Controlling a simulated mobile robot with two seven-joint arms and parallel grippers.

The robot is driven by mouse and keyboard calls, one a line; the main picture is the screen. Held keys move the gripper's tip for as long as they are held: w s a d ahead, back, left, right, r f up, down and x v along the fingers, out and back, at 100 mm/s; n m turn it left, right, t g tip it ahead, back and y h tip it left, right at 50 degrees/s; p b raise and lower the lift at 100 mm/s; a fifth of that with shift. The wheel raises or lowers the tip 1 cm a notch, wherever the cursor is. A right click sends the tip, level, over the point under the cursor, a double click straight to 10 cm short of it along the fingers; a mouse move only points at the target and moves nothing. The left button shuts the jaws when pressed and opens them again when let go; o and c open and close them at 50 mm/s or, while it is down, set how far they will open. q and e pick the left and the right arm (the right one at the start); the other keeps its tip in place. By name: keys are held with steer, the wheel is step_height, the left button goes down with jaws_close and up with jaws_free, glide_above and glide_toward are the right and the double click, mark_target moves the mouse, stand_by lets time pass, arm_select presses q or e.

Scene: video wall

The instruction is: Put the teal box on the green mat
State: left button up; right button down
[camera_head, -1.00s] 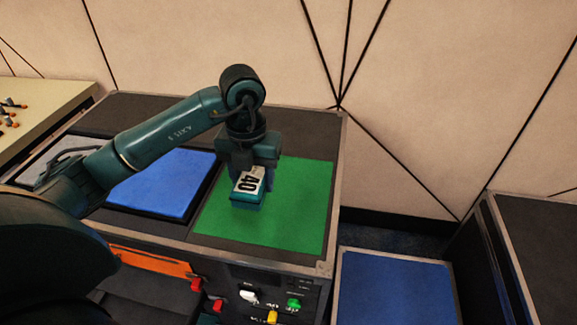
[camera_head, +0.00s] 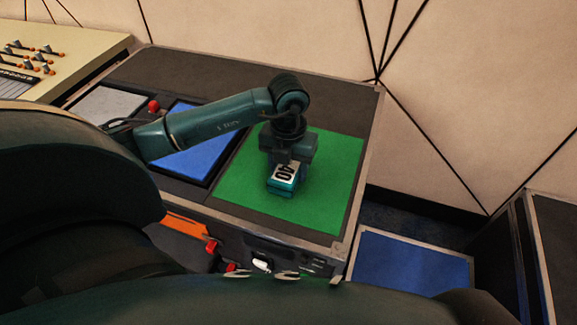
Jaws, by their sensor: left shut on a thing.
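The teal box (camera_head: 283,186) has a white top label with a black "40". It is over the middle of the green mat (camera_head: 327,205), low and seemingly touching it, though I cannot be sure there is no gap. My left gripper (camera_head: 289,163) comes down from above and is shut on the teal box, hiding its far part. The green mat lies on the right part of a dark case top. My right gripper does not show.
A blue mat (camera_head: 203,158) and a grey pad (camera_head: 108,104) lie left of the green mat. A red knob (camera_head: 154,105) stands between them. A beige console (camera_head: 40,62) is at the far left. A lower blue surface (camera_head: 410,262) is at the right. Bare dark case top (camera_head: 230,73) lies behind.

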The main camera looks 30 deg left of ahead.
arm_select(q)
steer(key=shift+f, duration=0.15)
steer(key=shift+f, duration=0.15)
steer(key=o, duration=1.1)
steer(key=shift+c, duration=0.2)
step_height(320, 180, up, 12)
steer(key=shift+r, duration=0.25)
steer(key=shift+f, duration=0.1)
